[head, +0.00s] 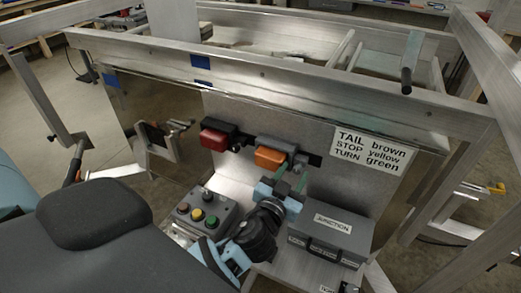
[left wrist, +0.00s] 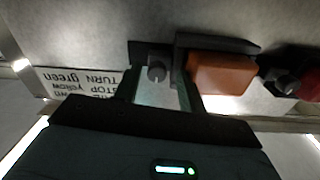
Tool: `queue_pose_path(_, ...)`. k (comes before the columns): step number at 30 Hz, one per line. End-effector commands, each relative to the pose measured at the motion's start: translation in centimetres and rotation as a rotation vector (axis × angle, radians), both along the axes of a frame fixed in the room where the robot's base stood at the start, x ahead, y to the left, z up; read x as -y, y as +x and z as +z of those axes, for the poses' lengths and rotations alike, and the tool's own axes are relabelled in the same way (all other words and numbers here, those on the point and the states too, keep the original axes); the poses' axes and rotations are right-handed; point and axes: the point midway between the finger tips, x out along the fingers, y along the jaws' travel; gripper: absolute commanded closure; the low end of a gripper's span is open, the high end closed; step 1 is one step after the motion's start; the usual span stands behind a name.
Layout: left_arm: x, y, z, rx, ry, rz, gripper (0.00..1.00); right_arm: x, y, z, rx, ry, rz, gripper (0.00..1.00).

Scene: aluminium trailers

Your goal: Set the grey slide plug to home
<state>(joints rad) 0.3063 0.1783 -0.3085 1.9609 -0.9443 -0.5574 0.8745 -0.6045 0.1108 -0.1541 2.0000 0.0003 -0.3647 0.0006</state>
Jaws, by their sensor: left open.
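The grey slide plug (left wrist: 156,71) shows in the left wrist view as a small round grey knob on a dark mount (left wrist: 147,52), beside the orange lamp (left wrist: 222,74). In the head view the orange lamp (head: 269,157) sits on the upright metal panel, and the plug area just right of it is partly hidden by my gripper. My left gripper (head: 292,180) is open in front of the panel. In the left wrist view its two fingers (left wrist: 157,90) stand on either side of the plug, with gaps visible; I cannot tell whether they touch it. My right gripper is out of view.
A red lamp (head: 214,139) is left of the orange one. A button box (head: 206,211) and a grey JUNCTION box (head: 332,236) stand below. A white TAIL/STOP/TURN label (head: 374,152) is at right. An aluminium rail (head: 270,82) crosses above the panel.

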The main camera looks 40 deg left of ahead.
Motion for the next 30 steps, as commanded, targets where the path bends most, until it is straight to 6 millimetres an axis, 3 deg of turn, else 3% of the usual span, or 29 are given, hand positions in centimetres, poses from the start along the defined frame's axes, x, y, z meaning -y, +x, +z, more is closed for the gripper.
queue_pose_path(8,2.5,0.4,0.2,0.001,0.003,-0.001,0.57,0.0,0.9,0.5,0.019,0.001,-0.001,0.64)
queue_pose_path(22,3.3,-7.8,-0.5,-0.013,-0.003,-0.001,0.57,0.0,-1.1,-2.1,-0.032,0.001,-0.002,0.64)
queue_pose_path(30,3.4,-9.6,-4.4,-0.149,-0.014,-0.049,0.57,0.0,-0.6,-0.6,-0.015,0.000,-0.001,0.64)
